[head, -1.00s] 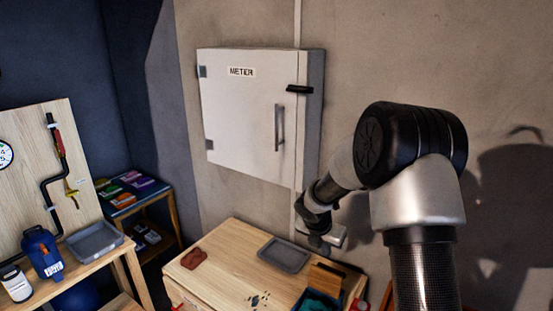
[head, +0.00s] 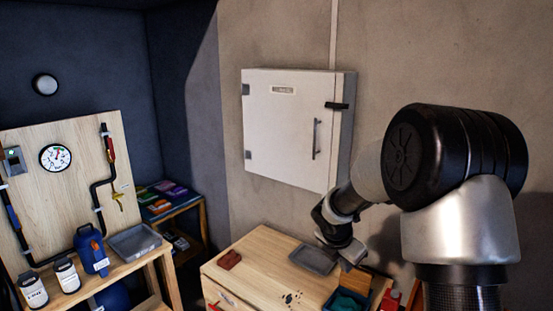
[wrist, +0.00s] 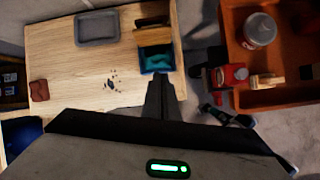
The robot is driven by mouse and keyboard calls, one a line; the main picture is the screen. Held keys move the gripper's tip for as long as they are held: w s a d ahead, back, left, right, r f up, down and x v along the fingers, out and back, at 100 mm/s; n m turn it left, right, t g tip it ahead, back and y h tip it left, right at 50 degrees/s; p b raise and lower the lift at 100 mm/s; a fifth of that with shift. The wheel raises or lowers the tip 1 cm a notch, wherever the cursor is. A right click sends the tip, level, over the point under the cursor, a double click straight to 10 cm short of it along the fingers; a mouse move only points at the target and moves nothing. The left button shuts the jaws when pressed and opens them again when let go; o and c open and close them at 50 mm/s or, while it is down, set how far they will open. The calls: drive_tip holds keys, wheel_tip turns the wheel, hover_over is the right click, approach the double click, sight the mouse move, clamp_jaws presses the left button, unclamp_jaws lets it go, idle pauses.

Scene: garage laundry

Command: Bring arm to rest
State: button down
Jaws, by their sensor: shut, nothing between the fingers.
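My gripper (wrist: 163,88) is shut and empty; its dark fingers show together in the wrist view, in front of the blue bin's near edge in the picture. In the head view my gripper (head: 350,258) hangs at the end of my bent arm, over the right side of the wooden table. The fingertips are hard to make out there.
The wooden table (wrist: 60,52) bears a grey tray (wrist: 97,28), a reddish-brown cloth (wrist: 39,90), dark bits and a blue bin (wrist: 155,58). An orange crate (wrist: 240,100) stands right. A closed meter cabinet (head: 290,130) hangs behind; a workbench (head: 130,265) stands left.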

drive_tip(key=s+r+m, duration=1.1)
drive_tip(key=s+r, duration=0.2)
drive_tip(key=r, duration=0.1)
drive_tip(key=s+a+r+m+y, duration=0.1)
drive_tip(key=s+a+r+m, duration=0.1)
drive_tip(key=s+m, duration=0.5)
drive_tip(key=s+a+r+m+t+y, duration=0.1)
drive_tip(key=s+a+r+m+y, duration=0.1)
drive_tip(key=s+m, duration=0.5)
drive_tip(key=s+a, duration=0.1)
drive_tip(key=s, duration=0.3)
drive_tip(key=shift+s+r+m, duration=0.25)
drive_tip(key=shift+m, duration=0.05)
drive_tip(key=shift+d, duration=0.2)
